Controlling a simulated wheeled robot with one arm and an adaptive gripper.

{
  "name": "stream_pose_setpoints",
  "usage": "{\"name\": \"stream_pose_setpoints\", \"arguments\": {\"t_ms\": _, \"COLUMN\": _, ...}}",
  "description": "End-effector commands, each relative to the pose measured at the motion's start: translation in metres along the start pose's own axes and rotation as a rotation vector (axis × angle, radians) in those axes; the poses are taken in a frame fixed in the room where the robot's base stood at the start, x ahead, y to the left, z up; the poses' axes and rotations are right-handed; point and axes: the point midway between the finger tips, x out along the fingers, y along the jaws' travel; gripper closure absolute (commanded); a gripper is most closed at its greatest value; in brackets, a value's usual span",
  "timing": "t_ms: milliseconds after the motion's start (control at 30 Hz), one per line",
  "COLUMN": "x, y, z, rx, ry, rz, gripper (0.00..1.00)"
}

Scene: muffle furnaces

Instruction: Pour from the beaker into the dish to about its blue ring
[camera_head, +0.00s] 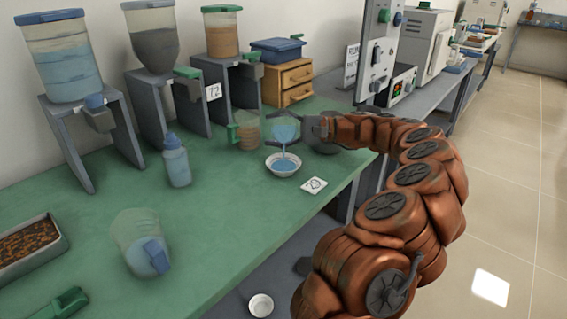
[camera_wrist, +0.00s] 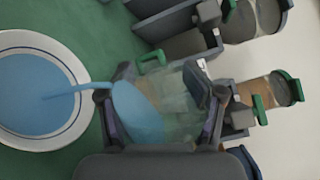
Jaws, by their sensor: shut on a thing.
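The clear beaker (camera_head: 284,131) with blue liquid is held tilted above the dish in the head view. My gripper (camera_head: 308,128) is shut on the beaker, and its two fingers grip the beaker (camera_wrist: 140,112) in the wrist view. A blue stream runs from the beaker's lip into the dish. The white dish (camera_head: 283,171) sits on the green bench top. In the wrist view the dish (camera_wrist: 52,142) holds a wide pool of blue liquid. A dark blue ring runs round its inside wall, and the pool lies inside that ring, with a pale band between them.
A beaker with brown contents (camera_head: 248,132) stands just left of the held one. A number card (camera_head: 314,186) lies right of the dish. A blue bottle (camera_head: 176,162) and a large clear jug (camera_head: 139,240) stand further left. Hoppers on stands (camera_head: 190,88) line the back.

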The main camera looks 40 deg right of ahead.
Motion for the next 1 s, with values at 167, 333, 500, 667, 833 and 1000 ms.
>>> {"name": "stream_pose_setpoints", "arguments": {"t_ms": 167, "x": 0.0001, "y": -0.0005, "z": 0.0002, "rx": 0.000, "ry": 0.000, "rz": 0.000, "gripper": 1.00}}
{"name": "stream_pose_setpoints", "arguments": {"t_ms": 333, "x": 0.0001, "y": -0.0005, "z": 0.0002, "rx": 0.000, "ry": 0.000, "rz": 0.000, "gripper": 1.00}}
{"name": "stream_pose_setpoints", "arguments": {"t_ms": 500, "x": 0.0001, "y": -0.0004, "z": 0.0002, "rx": -0.002, "ry": 0.000, "rz": 0.000, "gripper": 1.00}}
{"name": "stream_pose_setpoints", "arguments": {"t_ms": 667, "x": 0.0002, "y": 0.0000, "z": 0.0004, "rx": -0.018, "ry": 0.000, "rz": 0.000, "gripper": 1.00}}
{"name": "stream_pose_setpoints", "arguments": {"t_ms": 833, "x": 0.0003, "y": -0.0006, "z": 0.0012, "rx": -0.036, "ry": 0.000, "rz": 0.000, "gripper": 1.00}}
{"name": "stream_pose_setpoints", "arguments": {"t_ms": 1000, "x": 0.0002, "y": -0.0011, "z": 0.0013, "rx": -0.036, "ry": 0.000, "rz": 0.000, "gripper": 1.00}}
